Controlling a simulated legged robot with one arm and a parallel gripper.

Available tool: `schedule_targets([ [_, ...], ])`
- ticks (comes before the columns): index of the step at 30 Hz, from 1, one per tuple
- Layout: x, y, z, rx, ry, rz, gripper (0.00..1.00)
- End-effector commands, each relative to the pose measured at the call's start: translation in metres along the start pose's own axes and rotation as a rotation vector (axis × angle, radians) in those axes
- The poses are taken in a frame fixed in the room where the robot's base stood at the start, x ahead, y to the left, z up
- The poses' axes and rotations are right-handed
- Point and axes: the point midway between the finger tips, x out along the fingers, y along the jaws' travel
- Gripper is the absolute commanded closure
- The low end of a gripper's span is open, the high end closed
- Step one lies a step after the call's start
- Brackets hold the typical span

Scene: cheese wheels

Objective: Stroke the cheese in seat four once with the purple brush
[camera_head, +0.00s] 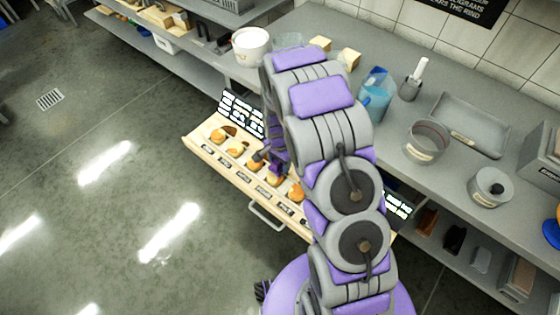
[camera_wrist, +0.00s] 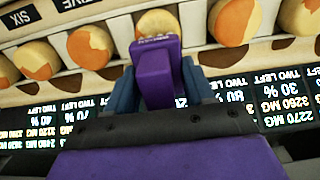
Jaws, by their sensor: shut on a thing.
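My gripper (camera_wrist: 158,92) is shut on the purple brush (camera_wrist: 153,62), whose block stands out between the two blue-grey fingers. In the head view my gripper (camera_head: 274,157) is over the wooden tray, partly hidden by my arm. A round orange and cream cheese (camera_wrist: 157,20) lies just beyond the brush's end; I cannot tell whether they touch. Other cheeses sit in a row on both sides, such as a patchy one (camera_wrist: 90,46) to the left and an orange one (camera_wrist: 234,20) to the right. A SIX label (camera_wrist: 72,4) shows at upper left; no label for seat four is readable.
The wooden tray (camera_head: 204,148) has a metal handle (camera_head: 266,217) at its front and black display boards (camera_head: 242,112) along its back. The grey counter behind holds a white bucket (camera_head: 250,45), a blue jug (camera_head: 375,92) and a round pan (camera_head: 427,140). The floor at left is clear.

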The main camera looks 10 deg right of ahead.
Motion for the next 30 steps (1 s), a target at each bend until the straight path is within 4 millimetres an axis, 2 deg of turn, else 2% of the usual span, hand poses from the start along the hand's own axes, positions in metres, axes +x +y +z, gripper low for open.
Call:
schedule_targets([
  [30,0.0062,0.0001,0.004,-0.001,-0.002,0.001,0.72],
])
